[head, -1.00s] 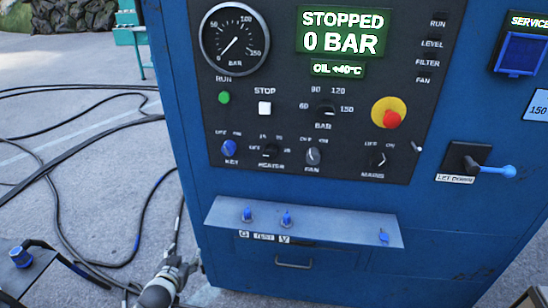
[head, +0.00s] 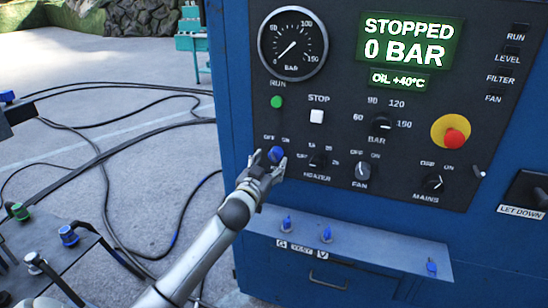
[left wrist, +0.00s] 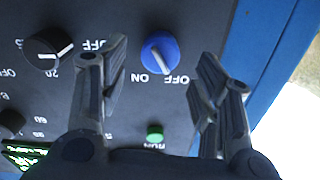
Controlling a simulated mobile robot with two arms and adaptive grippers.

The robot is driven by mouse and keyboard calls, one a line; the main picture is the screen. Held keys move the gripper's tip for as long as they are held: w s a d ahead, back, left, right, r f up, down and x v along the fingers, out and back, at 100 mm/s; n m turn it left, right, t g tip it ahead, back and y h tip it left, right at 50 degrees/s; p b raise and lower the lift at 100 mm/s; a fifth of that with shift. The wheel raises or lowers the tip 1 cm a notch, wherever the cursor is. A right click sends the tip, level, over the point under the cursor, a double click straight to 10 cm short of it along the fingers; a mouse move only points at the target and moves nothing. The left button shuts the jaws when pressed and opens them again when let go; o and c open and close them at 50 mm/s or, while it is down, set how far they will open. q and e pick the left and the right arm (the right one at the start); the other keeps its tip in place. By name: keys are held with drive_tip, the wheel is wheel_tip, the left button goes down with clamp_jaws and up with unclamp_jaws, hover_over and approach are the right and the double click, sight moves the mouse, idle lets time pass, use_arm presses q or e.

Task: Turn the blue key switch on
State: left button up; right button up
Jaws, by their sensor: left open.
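The blue key switch (head: 276,154) is a round blue knob at the lower left of the dark panel, under the OFF and ON labels. In the left wrist view the blue knob (left wrist: 160,50) shows upside down, its white mark pointing toward OFF. My left gripper (head: 269,162) is in front of the switch in the head view and covers part of its surroundings. In the wrist view the open fingers (left wrist: 162,62) stand on either side of the knob, with gaps between them and it. I cannot tell how far they are from the panel. My right gripper is not in view.
The heater knob (head: 318,160) sits close to the right of the key switch, and the green run button (head: 277,102) is above it. A ledge with small blue switches (head: 350,246) juts out below. The display (head: 409,42) reads STOPPED, 0 BAR.

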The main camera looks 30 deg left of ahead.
sight(273, 159)
use_arm(q)
drive_tip(key=shift+x, duration=1.8)
drive_tip(key=c, duration=1)
drive_tip(key=shift+c, duration=0.2)
drive_tip(key=shift+m+p, duration=0.3)
drive_tip(key=shift+m, duration=0.1)
drive_tip(key=m+p, duration=0.1)
drive_tip(key=m, duration=0.3)
drive_tip(key=shift+m, duration=0.4)
drive_tip(key=m+p, duration=0.1)
drive_tip(key=m, duration=0.2)
drive_tip(key=shift+m+p, duration=0.35)
drive_tip(key=shift+m, duration=1.35)
drive_tip(key=shift+o, duration=0.2)
drive_tip(key=shift+f, duration=0.1)
